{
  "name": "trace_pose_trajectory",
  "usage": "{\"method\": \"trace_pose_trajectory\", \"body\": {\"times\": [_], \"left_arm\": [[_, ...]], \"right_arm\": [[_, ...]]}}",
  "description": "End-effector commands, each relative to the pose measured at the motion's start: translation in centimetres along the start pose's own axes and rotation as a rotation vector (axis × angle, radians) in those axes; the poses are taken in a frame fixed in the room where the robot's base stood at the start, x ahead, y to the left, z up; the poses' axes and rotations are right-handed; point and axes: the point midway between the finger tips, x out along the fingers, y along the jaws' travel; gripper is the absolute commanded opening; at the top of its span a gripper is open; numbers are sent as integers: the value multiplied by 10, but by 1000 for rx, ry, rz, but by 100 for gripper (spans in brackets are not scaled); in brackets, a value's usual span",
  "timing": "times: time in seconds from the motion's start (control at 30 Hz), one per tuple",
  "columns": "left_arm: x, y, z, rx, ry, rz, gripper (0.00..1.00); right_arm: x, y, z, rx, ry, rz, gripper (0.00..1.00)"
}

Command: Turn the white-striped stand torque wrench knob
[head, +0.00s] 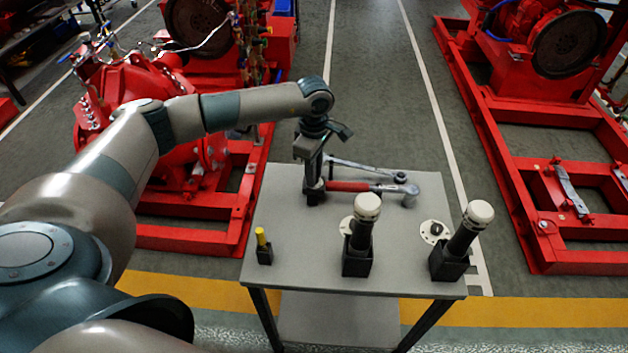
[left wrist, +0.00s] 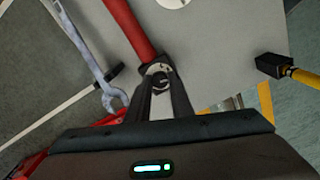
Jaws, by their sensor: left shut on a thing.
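The torque wrench (head: 350,186) has a red handle and a silver head at its right end, and lies across the grey table. My left gripper (head: 314,194) points straight down at the handle's left end. In the left wrist view the red handle (left wrist: 128,25) runs down to a round grey end knob (left wrist: 158,71), which sits between my left fingertips (left wrist: 160,82). The fingers are closed on this knob. No white stripes can be made out on it. My right gripper is not in view.
A silver spanner (head: 350,167) lies behind the torque wrench. Two white-capped tools (head: 367,207) (head: 479,215) stand in black holders in front, beside pale discs (head: 435,231). A yellow-topped piece (head: 262,239) stands at front left. Red pump frames (head: 190,239) flank the table (head: 305,265).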

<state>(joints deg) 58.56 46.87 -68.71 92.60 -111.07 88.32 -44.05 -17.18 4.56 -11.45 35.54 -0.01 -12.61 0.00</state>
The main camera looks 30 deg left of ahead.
Motion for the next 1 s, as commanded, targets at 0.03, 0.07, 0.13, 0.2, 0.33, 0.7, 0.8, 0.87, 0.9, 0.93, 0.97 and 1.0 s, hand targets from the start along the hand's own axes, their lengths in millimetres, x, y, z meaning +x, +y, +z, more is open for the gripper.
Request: {"method": "trace_pose_trajectory", "body": {"times": [0.03, 0.07, 0.13, 0.2, 0.33, 0.7, 0.8, 0.87, 0.9, 0.93, 0.97, 1.0], "left_arm": [[2, 0, 0, 15, -1, 2, 0], [2, 0, 0, 25, -1, 1, 0], [1, 0, 0, 41, -1, 1, 0], [0, 0, 0, 50, -1, 1, 0], [-1, 0, 0, 57, -1, 1, 0], [-1, 0, 0, 55, -1, 1, 39], [-1, 0, 0, 55, -1, 0, 39], [-1, 0, 0, 55, -1, 0, 39], [-1, 0, 0, 55, -1, 0, 39], [-1, 0, 0, 55, -1, 0, 39], [-1, 0, 0, 55, -1, 0, 39], [-1, 0, 0, 54, -1, 0, 39]], "right_arm": [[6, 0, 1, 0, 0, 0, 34], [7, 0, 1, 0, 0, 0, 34], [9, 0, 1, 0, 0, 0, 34], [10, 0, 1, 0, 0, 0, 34], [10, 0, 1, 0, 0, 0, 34], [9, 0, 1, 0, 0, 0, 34], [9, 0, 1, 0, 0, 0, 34], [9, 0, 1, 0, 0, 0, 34], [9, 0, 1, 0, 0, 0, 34], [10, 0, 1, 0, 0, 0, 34], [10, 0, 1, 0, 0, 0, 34], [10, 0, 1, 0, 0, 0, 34]]}}
